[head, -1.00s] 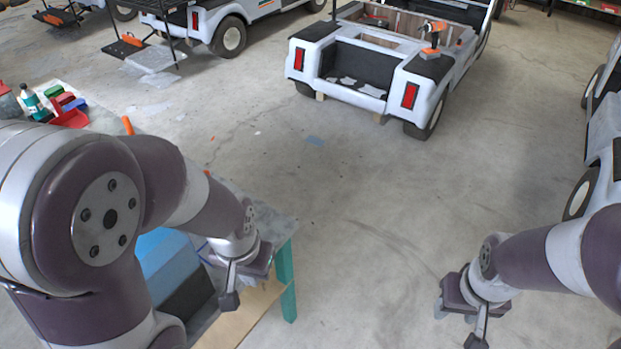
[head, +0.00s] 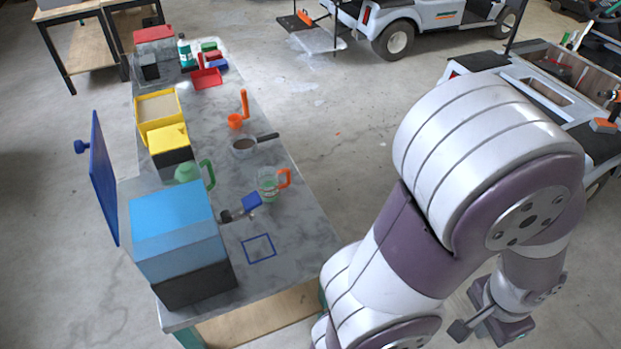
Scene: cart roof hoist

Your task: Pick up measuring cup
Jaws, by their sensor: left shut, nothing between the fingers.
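A clear measuring cup (head: 268,185) with an orange handle on its right side and green markings stands upright on the grey marbled bench (head: 235,183), near its right edge. My left gripper (head: 497,322) is at the lower right of the head view, off the bench and well to the right of the cup. It is shut and empty; its fingertips are hard to make out. My left arm fills much of the right of the view, but the cup is unobstructed. My right gripper is not in view.
A blue-and-black box (head: 178,235), a green pitcher (head: 190,173) and a blue-handled tool (head: 245,204) are left of the cup. A pan (head: 244,146) and an orange scoop (head: 236,121) are behind it. A blue outlined square (head: 259,249) marks clear bench in front.

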